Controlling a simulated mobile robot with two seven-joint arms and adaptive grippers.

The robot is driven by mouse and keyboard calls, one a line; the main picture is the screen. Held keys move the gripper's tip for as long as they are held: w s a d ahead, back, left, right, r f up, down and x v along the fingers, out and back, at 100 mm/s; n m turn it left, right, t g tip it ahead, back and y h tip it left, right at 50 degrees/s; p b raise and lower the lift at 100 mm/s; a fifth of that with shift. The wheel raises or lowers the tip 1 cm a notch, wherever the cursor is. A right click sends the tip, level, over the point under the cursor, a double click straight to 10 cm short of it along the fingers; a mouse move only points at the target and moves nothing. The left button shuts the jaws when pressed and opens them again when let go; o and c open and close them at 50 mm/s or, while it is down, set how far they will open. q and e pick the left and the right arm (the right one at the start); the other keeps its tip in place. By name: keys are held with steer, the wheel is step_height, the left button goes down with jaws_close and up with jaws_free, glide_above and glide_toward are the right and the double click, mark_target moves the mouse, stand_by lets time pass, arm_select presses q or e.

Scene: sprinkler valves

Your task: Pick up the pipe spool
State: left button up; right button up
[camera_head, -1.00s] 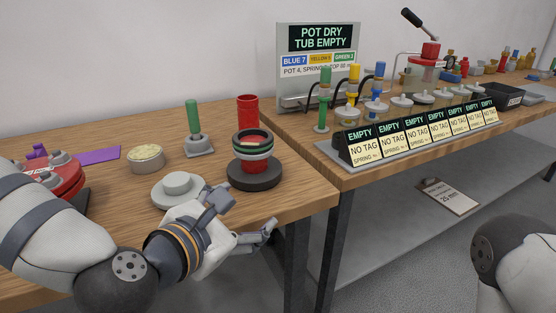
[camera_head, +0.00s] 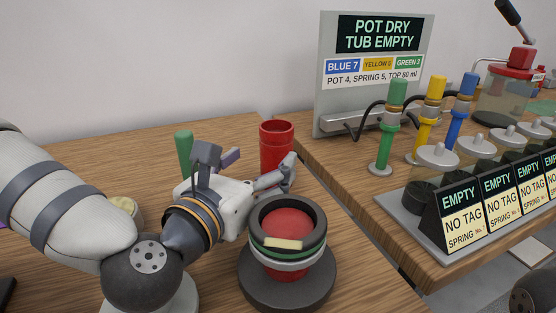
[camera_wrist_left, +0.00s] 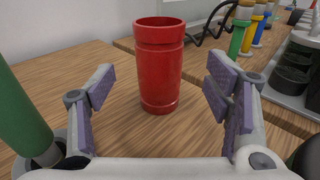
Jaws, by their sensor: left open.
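The red pipe spool (camera_head: 276,147) is a plain red cylinder standing upright on the wooden table. It stands behind the black ringed holder. In the left wrist view the spool (camera_wrist_left: 160,70) is centred ahead, with a groove below its rim. My left gripper (camera_head: 262,172) is open and empty, just in front of the spool in the head view. In the wrist view its purple-padded fingers (camera_wrist_left: 160,95) stand apart on either side of the spool's line, with visible gaps and no contact. My right gripper is not in view.
A black, green and white ringed holder (camera_head: 288,250) with a red top stands close to my left gripper. A green-handled piece (camera_head: 184,150) stands behind my wrist. At right, a second table holds green, yellow and blue valves (camera_head: 433,110), lidded pots and "EMPTY" tags (camera_head: 460,200).

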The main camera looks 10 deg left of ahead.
mark_target(269, 147)
arm_select(q)
steer(key=x, duration=0.2)
steer(key=shift+w+r, duration=0.3)
steer(key=x, duration=0.4)
steer(key=shift+w+d+r, duration=0.15)
steer(key=shift+w, duration=0.25)
jaws_close()
